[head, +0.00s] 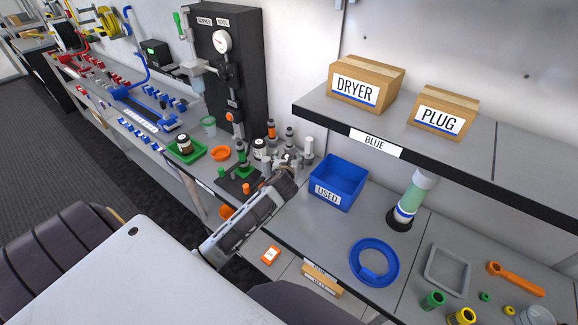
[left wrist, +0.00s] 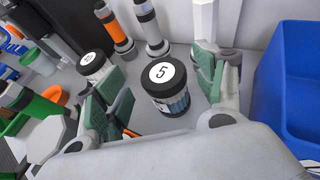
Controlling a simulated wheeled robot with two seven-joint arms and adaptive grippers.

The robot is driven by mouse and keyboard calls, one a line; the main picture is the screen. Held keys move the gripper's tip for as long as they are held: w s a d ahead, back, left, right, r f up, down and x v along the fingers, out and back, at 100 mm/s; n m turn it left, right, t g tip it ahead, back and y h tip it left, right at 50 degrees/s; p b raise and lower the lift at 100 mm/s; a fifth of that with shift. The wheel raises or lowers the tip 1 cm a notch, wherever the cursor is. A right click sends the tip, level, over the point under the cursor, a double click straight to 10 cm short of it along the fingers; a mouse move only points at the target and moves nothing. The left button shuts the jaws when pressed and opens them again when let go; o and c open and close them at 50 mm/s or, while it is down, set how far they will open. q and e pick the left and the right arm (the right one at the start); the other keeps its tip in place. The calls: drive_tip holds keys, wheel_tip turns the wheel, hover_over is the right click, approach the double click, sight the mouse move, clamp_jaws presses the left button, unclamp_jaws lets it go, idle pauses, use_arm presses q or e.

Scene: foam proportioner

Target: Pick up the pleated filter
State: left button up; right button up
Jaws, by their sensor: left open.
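A short cylinder with a black cap marked 5 and a ribbed blue-grey side, which looks like the pleated filter (left wrist: 168,92), stands upright in the left wrist view. My left gripper (left wrist: 160,72) is open, with one green-padded finger on each side of it. I cannot tell whether either finger touches it. In the head view my left gripper (head: 284,166) reaches over the bench among several upright fittings and hides the filter there at least in part. My right gripper is not in view.
Another black-capped cylinder (left wrist: 95,64) stands left of the fingers, and grey and orange fittings (left wrist: 118,28) stand behind. The blue USED bin (head: 338,182) is close on the right. A shelf (head: 480,142) with DRYER and PLUG boxes overhangs the bench at right.

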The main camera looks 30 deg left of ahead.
use_arm(q)
drive_tip(key=shift+f, duration=0.7)
drive_tip(key=shift+w+a, duration=0.15)
drive_tip(key=shift+w, duration=0.15)
drive_tip(key=shift+w+a+f, duration=0.15)
drive_tip(key=shift+w+a, duration=0.05)
drive_tip(key=shift+w, duration=0.2)
drive_tip(key=shift+w, duration=0.1)
drive_tip(key=shift+x, duration=2.85)
drive_tip(key=c, duration=1.1)
